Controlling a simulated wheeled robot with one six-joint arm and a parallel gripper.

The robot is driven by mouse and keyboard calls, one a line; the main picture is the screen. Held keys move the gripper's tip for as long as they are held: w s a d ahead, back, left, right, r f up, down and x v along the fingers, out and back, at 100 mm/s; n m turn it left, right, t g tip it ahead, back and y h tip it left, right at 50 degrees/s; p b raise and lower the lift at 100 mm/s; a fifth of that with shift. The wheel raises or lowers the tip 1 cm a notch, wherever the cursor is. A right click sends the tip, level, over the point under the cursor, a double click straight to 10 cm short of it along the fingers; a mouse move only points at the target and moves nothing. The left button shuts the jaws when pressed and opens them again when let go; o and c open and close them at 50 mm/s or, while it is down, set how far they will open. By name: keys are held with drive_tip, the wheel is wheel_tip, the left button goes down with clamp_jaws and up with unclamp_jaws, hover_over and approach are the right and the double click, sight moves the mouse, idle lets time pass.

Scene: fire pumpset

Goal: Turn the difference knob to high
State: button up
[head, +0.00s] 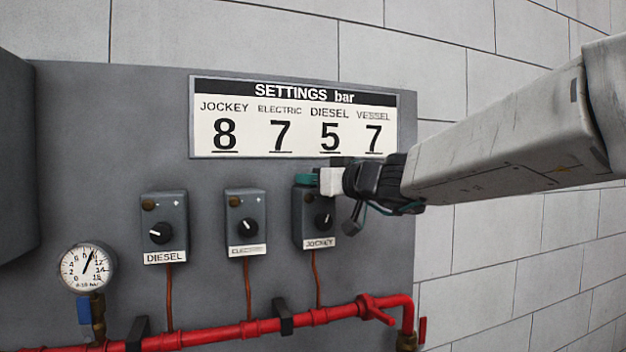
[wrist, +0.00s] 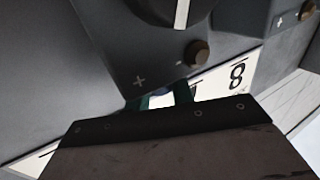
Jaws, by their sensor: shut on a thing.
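A grey switch box (head: 301,224) labelled JOCKEY is the right-hand one of three on the panel. It has a black dial (head: 324,219) with a white pointer and a small brass knob (head: 309,198) above it on the left. In the wrist view this brass knob (wrist: 198,53) is clear of the fingers, near a minus and a plus mark. My gripper (head: 307,180) reaches in from the right, with green fingertips at the box's top edge. The green fingers (wrist: 165,97) are shut on a small part there, mostly hidden; I cannot tell whether it is the difference knob.
The DIESEL box (head: 165,228) and ELECTRIC box (head: 246,222) stand to the left. A settings sign (head: 293,118) is just above my gripper. Below run a red pipe (head: 240,330) and a round gauge (head: 87,268). Brick wall lies to the right.

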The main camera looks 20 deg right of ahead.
drive_tip(key=shift+m+t+h, duration=0.5)
drive_tip(key=shift+m+h, duration=0.3)
drive_tip(key=shift+h, duration=0.7)
drive_tip(key=o, duration=0.6)
drive_tip(key=shift+o, duration=0.2)
drive_tip(key=v, duration=0.7)
drive_tip(key=shift+s, duration=0.4)
drive_tip(key=shift+d, duration=0.1)
